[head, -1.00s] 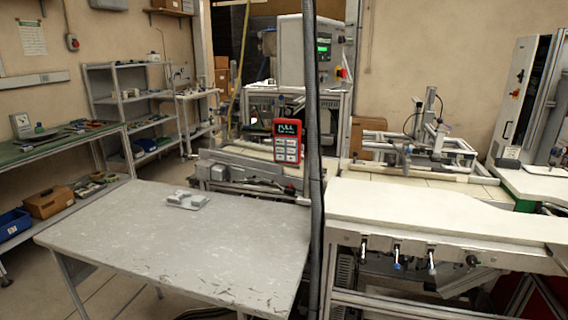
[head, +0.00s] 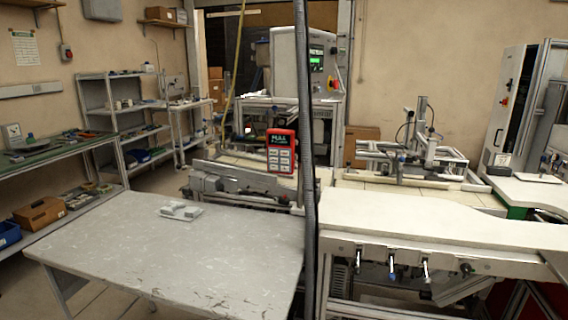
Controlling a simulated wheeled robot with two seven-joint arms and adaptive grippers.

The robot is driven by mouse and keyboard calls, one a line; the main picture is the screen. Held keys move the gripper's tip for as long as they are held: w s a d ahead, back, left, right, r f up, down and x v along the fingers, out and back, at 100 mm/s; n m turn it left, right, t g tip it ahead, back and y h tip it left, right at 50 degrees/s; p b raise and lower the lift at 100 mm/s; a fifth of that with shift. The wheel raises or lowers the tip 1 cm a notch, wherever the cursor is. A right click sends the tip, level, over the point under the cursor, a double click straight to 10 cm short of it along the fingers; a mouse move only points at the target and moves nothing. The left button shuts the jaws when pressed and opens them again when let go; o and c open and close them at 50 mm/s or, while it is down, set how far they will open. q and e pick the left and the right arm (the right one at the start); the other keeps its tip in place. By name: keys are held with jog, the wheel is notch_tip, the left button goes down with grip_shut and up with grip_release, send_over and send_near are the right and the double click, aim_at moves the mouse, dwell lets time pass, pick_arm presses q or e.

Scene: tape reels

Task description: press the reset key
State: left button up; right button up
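A red key panel (head: 281,151) stands upright behind the grey table, near the middle of the head view. It has a dark display with pale text that seems to read "FULL", and several light keys below it. The lettering on the keys is too small to read, so I cannot tell which one is the reset key. Neither of my grippers is in view.
A grey worn table (head: 220,245) with a small grey part (head: 181,211) fills the front left. A white-topped bench (head: 420,218) stands at the right. A dark vertical cable or post (head: 304,120) runs just right of the panel. Shelves (head: 130,105) line the left.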

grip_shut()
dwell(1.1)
